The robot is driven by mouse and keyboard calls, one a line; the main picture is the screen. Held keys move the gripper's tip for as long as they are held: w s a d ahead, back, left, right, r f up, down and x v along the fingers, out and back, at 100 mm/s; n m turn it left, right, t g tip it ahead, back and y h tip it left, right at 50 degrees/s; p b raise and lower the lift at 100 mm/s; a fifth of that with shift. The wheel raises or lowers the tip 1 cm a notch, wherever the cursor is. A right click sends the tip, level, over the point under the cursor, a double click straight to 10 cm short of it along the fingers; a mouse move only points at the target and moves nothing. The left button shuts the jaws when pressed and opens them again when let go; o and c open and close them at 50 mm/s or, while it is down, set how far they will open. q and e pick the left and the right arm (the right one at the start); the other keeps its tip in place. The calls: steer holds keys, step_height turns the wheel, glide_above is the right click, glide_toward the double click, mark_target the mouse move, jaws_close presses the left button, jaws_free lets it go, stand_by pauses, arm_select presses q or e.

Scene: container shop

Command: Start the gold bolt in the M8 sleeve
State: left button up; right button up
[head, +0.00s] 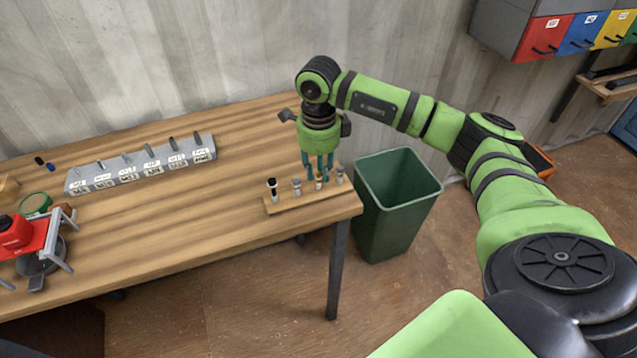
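A small wooden board (290,206) near the table's right end carries a row of several upright bolts. One of them has a gold-coloured part (319,185) and stands under my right gripper (319,170). The gripper points down, its teal fingers just above or around that bolt's top. I cannot tell whether they touch it. A long grey block (140,176) with white labels lies farther left, with dark pins sticking up along it. The labels are too small to read, so I cannot tell which position is M8. My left gripper is not in view.
A red device with grey bars (18,236) and a green ring (36,203) are at the table's left. A green bin (398,206) stands by the right table edge. Coloured drawers (545,37) hang upper right. The table's middle (190,215) is clear.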

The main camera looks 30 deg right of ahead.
steer(key=shift+r, duration=0.1)
jaws_close()
steer(key=shift+o, duration=1.2)
jaws_free()
